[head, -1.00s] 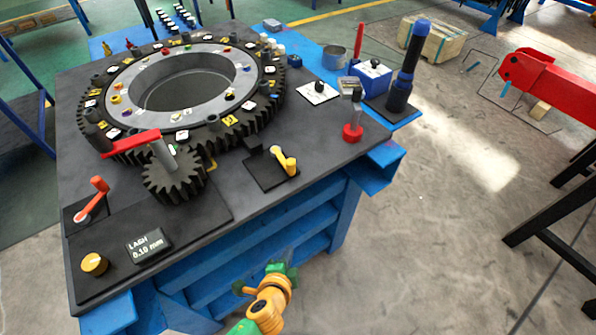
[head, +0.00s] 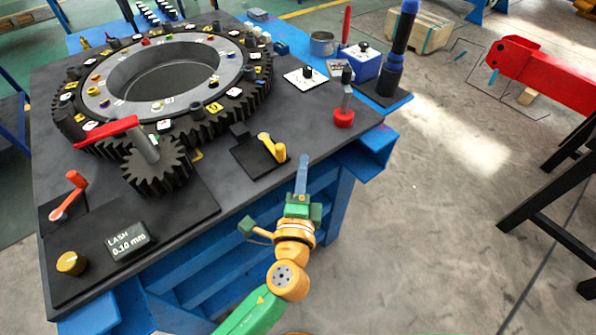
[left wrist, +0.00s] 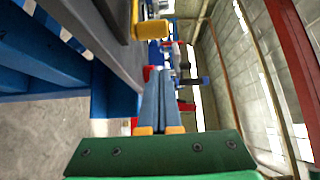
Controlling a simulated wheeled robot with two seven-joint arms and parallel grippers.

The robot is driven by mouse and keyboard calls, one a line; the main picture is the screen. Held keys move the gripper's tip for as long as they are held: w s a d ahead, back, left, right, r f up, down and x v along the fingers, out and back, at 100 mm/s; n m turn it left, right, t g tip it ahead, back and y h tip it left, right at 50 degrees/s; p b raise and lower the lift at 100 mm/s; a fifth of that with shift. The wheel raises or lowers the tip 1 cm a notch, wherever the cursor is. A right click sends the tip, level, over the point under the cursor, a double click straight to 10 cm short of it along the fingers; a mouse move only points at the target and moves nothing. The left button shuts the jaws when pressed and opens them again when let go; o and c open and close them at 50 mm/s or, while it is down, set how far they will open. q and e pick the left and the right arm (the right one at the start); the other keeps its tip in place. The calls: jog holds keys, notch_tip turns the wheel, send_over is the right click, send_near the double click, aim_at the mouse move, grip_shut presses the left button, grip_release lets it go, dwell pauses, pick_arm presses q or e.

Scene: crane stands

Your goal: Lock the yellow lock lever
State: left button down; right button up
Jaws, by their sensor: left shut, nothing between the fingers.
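The yellow lock lever (head: 272,147) sits on a black plate (head: 247,158) near the front edge of the workbench, its knob end toward the lower right. My left gripper (head: 303,160) is shut and empty, in front of the bench edge and to the right of the lever, apart from it. In the left wrist view its blue fingers (left wrist: 160,100) lie together, and a yellow part (left wrist: 151,29), seemingly the lever, shows at the top. My right gripper is in neither view.
A large ring gear (head: 165,80) with a small gear (head: 157,165) and red crank (head: 108,132) stands left of the lever. An orange lever (head: 68,195) and the lash display (head: 128,241) are at the left. A red-based post (head: 344,115) stands to the right.

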aim_at(271, 142)
pick_arm(q)
jog(key=w, duration=0.6)
jog(key=shift+d, duration=0.4)
jog(key=s+a+p, duration=0.2)
jog(key=a, duration=0.1)
jog(key=shift+s+a, duration=0.25)
jog(key=shift+a, duration=0.05)
jog(key=shift+w+d, duration=0.1)
jog(key=shift+w, duration=0.05)
